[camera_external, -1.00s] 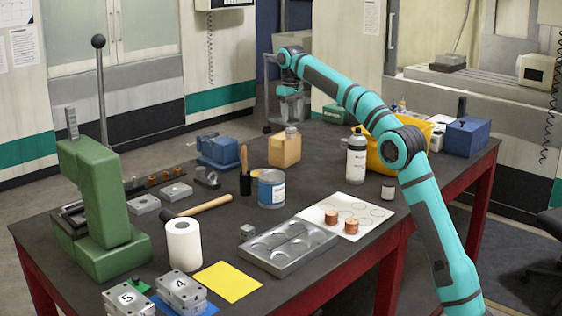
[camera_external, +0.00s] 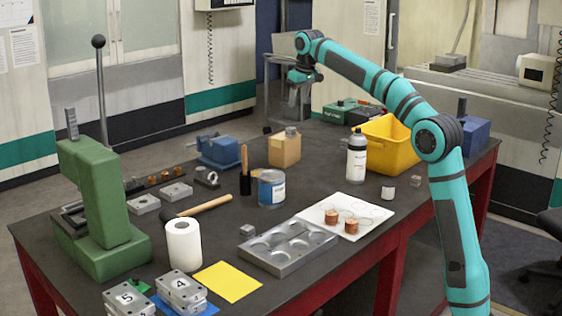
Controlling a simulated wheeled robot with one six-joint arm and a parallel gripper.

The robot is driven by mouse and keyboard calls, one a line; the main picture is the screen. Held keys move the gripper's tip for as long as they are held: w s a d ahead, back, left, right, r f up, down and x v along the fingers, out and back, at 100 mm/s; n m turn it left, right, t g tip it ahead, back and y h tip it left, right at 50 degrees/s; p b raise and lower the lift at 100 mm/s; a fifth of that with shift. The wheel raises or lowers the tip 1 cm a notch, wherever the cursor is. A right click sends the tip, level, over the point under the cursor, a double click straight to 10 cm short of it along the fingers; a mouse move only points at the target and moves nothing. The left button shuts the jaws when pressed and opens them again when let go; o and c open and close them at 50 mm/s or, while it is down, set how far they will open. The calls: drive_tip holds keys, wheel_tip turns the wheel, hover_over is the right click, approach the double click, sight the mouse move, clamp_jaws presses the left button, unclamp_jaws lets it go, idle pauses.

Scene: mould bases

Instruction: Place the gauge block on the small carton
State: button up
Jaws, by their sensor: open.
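The small carton (camera_external: 285,151) is a tan box standing upright on the dark bench, back of the middle. A small grey piece (camera_external: 291,131) sits on its top; it looks like the gauge block, though it is too small to be sure. My gripper (camera_external: 293,112) is above the carton, pointing down, open and apart from the grey piece. The fingers are hard to make out against the grey cart behind.
A yellow bin (camera_external: 382,146) and a white bottle (camera_external: 356,158) stand right of the carton. A blue vise (camera_external: 218,150) is to its left. A brush (camera_external: 245,172) and a blue can (camera_external: 271,188) stand in front. Small grey cubes lie near the mould tray (camera_external: 288,251) and at the bench's right edge.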

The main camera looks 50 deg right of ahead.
drive_tip(key=s+a+r+t, duration=0.2)
drive_tip(key=s+a+t, duration=0.15)
drive_tip(key=s, duration=0.75)
drive_tip(key=s+a+r+t, duration=0.3)
drive_tip(key=s+t, duration=0.1)
drive_tip(key=s, duration=0.8)
drive_tip(key=s+a+f+t, duration=0.2)
drive_tip(key=s+f, duration=0.3)
drive_tip(key=s, duration=0.7)
drive_tip(key=s+a+f+t, duration=0.2)
drive_tip(key=s+f+t, duration=0.3)
drive_tip(key=s, duration=0.7)
drive_tip(key=shift+s+f, duration=0.25)
drive_tip(key=shift+f, duration=0.35)
drive_tip(key=shift+a, duration=0.1)
